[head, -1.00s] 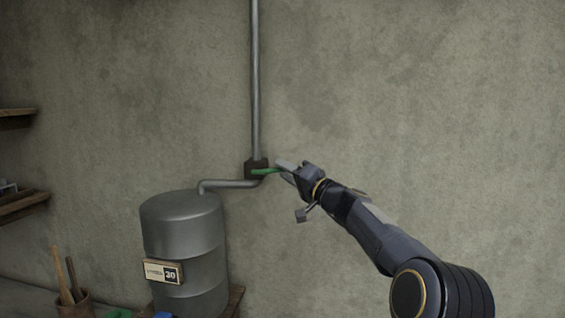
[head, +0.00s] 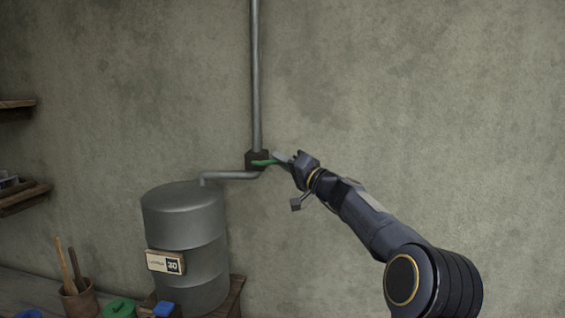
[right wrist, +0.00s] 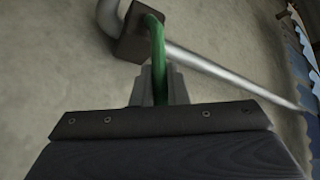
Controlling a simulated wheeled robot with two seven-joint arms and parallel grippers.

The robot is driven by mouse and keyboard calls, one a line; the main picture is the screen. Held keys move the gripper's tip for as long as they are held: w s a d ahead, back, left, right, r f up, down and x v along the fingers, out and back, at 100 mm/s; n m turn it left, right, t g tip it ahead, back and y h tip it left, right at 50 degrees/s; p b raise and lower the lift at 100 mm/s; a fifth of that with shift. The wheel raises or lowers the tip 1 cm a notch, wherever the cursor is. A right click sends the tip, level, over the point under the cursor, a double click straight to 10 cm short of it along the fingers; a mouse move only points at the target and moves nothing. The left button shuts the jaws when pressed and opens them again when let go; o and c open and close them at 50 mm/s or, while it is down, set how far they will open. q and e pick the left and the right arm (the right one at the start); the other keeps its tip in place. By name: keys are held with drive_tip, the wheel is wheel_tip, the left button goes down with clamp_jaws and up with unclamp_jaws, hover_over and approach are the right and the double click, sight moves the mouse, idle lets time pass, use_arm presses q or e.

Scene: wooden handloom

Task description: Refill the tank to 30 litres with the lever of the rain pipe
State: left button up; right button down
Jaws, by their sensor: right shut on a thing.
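The green lever (head: 264,162) sticks out to the right from the dark valve block (head: 257,155) on the grey rain pipe (head: 256,80). My right gripper (head: 281,159) is shut on the lever's outer end. In the right wrist view the lever (right wrist: 156,42) runs from the block (right wrist: 137,38) down between the fingers of the gripper (right wrist: 158,82). The grey metal tank (head: 185,220) stands below, under the pipe's bent spout (head: 228,176). A label plate (head: 165,262) on its front seems to read 30, somewhat blurred. My left gripper is not in view.
The tank stands on a wooden stand (head: 236,290). A pot with wooden sticks (head: 79,298), a green round thing (head: 119,307) and a blue thing (head: 164,309) are at lower left. Shelves (head: 22,197) are at the left edge. The wall right of the pipe is bare.

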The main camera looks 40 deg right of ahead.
drive_tip(key=shift+r, duration=0.1)
drive_tip(key=r+g+p, duration=0.1)
drive_tip(key=p, duration=0.1)
drive_tip(key=r+n+g+p, duration=0.1)
drive_tip(key=p, duration=0.1)
drive_tip(key=shift+w+a+r+n, duration=0.2)
drive_tip(key=shift+n, duration=0.1)
drive_tip(key=shift+w+a+r+n+g+p, duration=0.2)
drive_tip(key=shift+r+n+g+p, duration=0.15)
drive_tip(key=shift+g+p, duration=0.3)
drive_tip(key=shift+w+a+r+n+g+h, duration=0.2)
drive_tip(key=shift+w+r+n+g, duration=0.15)
drive_tip(key=shift+g, duration=0.35)
drive_tip(key=shift+w+a+r+n+g+h, duration=0.1)
drive_tip(key=shift+w+a+r+n+g, duration=0.1)
drive_tip(key=shift+r+n+g, duration=0.35)
drive_tip(key=shift+f, duration=0.15)
drive_tip(key=c, duration=1.4)
unclamp_jaws()
drive_tip(key=shift+c, duration=0.2)
drive_tip(key=shift+s, duration=0.1)
